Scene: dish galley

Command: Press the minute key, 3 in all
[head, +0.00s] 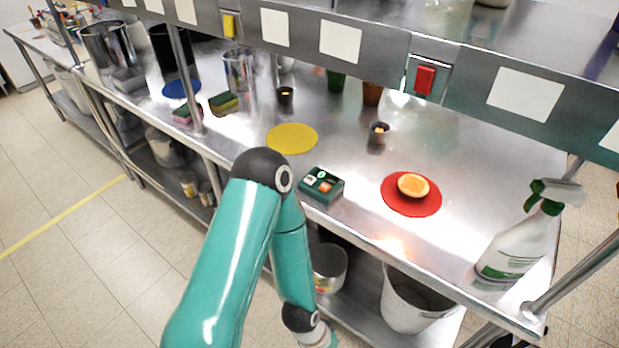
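A small dark green box with keys (321,187), which looks like the timer, sits near the front edge of the steel counter. Its top carries a whitish key (309,180), an orange key (325,187) and a round green mark; I cannot read which is the minute key. My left arm rises in front of the counter, bends at the elbow left of the box and runs down to a wrist at the bottom edge. Its gripper is cut off below the picture, apart from the box. My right gripper does not show.
A red disc (428,207) with an orange half (413,185) lies right of the box. A yellow disc (292,138) lies behind left. A small dark cup (379,133) stands behind. A spray bottle (515,250) stands at the right. An overhead shelf spans the back.

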